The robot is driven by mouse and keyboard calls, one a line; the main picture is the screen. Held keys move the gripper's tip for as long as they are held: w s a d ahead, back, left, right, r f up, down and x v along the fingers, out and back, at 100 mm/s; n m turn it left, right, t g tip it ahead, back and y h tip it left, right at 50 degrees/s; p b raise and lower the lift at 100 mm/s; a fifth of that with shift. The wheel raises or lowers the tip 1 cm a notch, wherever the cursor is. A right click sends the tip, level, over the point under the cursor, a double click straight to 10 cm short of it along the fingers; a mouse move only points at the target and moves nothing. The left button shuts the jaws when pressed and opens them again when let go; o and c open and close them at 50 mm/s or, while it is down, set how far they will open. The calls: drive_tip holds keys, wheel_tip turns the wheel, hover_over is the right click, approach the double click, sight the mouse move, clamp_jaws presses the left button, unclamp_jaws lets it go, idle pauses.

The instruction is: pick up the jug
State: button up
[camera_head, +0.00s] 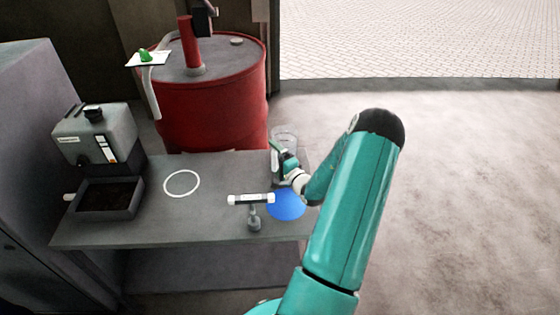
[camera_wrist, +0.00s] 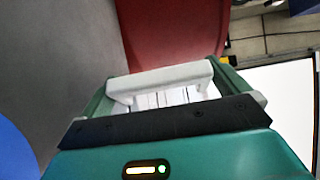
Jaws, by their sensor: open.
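The jug (camera_head: 286,133) is a clear, see-through vessel at the back right of the grey table. Its rim shows above my gripper; its lower part is partly hidden behind my gripper and wrist. My gripper (camera_head: 283,156) is open at the jug's near side, overlapping it in the head view. I cannot tell whether it touches the jug. In the wrist view my gripper (camera_wrist: 160,84) shows its green side pieces and pale ends, with a light patch with dark lines between them. I cannot make out the jug's outline there.
A red drum (camera_head: 215,100) stands behind the table (camera_head: 150,228). A grey machine (camera_head: 95,135) with a dark tray (camera_head: 108,198) is at the left. A white ring (camera_head: 181,183), a white-barred stand (camera_head: 253,215) and a blue disc (camera_head: 287,206) are nearby. Open floor lies right.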

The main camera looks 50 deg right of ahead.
drive_tip(key=c, duration=0.9)
drive_tip(key=shift+r, duration=0.1)
drive_tip(key=shift+c, duration=1.3)
